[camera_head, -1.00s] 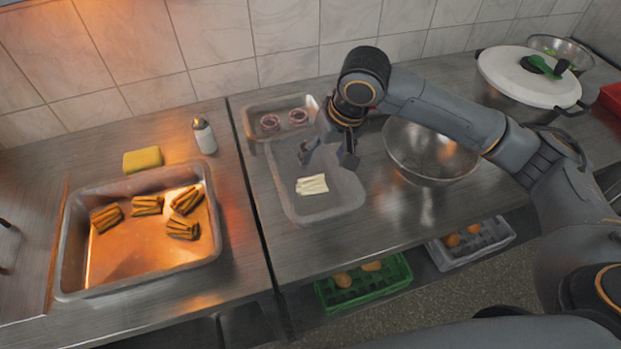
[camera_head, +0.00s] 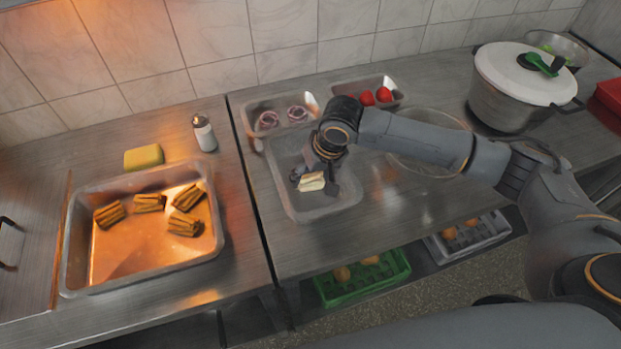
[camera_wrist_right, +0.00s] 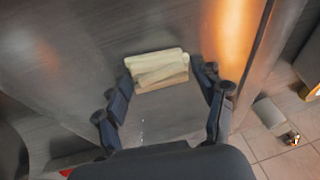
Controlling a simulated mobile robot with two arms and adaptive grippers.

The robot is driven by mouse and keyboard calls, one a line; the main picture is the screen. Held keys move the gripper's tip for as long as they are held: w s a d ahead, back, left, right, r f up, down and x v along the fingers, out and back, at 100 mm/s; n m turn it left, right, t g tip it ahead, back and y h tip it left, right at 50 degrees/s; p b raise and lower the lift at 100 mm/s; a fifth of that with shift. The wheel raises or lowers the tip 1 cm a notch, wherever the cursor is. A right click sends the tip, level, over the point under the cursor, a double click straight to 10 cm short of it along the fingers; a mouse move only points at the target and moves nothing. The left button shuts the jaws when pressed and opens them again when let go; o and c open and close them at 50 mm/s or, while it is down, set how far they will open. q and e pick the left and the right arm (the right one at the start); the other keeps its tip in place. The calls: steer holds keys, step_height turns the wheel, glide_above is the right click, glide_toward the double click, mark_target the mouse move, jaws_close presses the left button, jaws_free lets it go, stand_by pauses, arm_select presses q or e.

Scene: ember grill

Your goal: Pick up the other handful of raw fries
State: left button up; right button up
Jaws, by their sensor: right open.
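A pale handful of raw fries (camera_head: 311,182) lies in the grey tray (camera_head: 303,213) on the counter. It also shows in the right wrist view (camera_wrist_right: 158,70), between the fingertips and a little beyond them. My right gripper (camera_head: 314,180) is open and low over the tray, with a finger on each side of the fries. In the right wrist view the fingers (camera_wrist_right: 163,84) stand apart, with a gap to the fries on each side. My left gripper is not in view.
At left, a tray (camera_head: 69,250) holds several browned bundles. A yellow sponge (camera_head: 143,157) and a shaker (camera_head: 204,134) stand behind it.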

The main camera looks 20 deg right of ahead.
steer(key=c, duration=0.7)
